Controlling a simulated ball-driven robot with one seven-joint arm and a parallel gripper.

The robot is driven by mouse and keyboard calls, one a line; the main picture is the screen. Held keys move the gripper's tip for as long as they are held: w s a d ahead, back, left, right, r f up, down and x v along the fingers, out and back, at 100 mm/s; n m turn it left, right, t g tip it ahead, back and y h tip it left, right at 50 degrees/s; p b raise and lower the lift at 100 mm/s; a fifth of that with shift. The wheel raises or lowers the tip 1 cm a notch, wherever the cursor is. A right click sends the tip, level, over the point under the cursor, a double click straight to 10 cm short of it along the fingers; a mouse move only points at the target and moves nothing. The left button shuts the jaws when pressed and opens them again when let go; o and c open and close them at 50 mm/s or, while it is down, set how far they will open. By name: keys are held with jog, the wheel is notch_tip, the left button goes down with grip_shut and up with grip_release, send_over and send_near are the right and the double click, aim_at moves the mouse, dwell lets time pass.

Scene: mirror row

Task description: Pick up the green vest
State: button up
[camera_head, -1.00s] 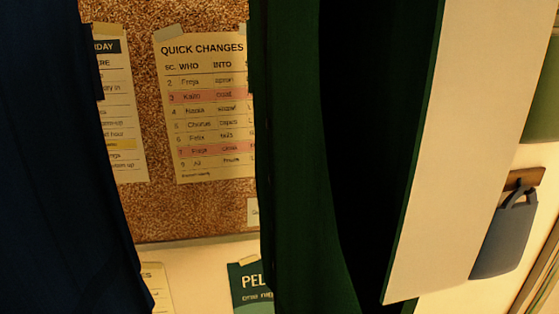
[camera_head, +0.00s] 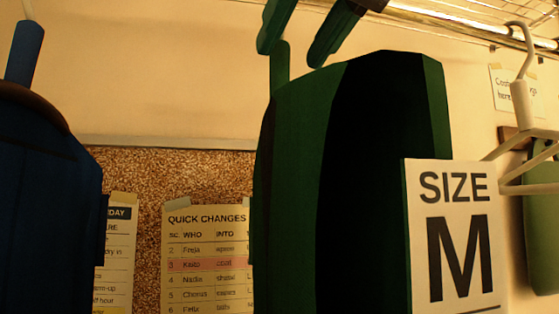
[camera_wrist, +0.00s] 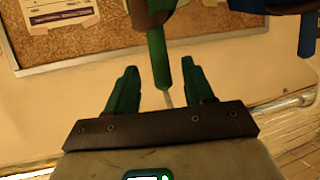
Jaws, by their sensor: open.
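The green vest (camera_head: 288,160) hangs at the centre of the head view, its dark inside facing right. A green stem (camera_head: 280,65) rises from its top. The same green stem (camera_wrist: 157,58) shows in the wrist view, with a thin hook wire beyond it and a brown hanger top (camera_wrist: 150,12) at the frame edge. My gripper (camera_head: 290,56) is open, with green fingers above the vest. In the wrist view the stem lies between the spread fingers of my gripper (camera_wrist: 159,68), with gaps on both sides. The vest's lower part is out of view.
A blue garment (camera_head: 45,190) hangs at left; its blue stem (camera_wrist: 306,35) shows in the wrist view. A SIZE M card (camera_head: 455,235) stands right of the vest. An empty white hanger (camera_head: 525,110) is at right, under a metal rail (camera_head: 430,20). A corkboard (camera_head: 150,180) is behind.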

aim_at(284, 71)
jog(key=shift+f+p+x, duration=0.2)
jog(key=shift+p+x, duration=0.25)
jog(key=shift+x, duration=0.9)
jog(key=shift+f+p+x, duration=0.15)
jog(key=shift+p+x, duration=0.25)
jog(key=shift+x, duration=1)
jog(key=shift+s+d, duration=0.1)
jog(key=shift+s, duration=0.1)
jog(key=shift+c, duration=0.2)
grip_shut()
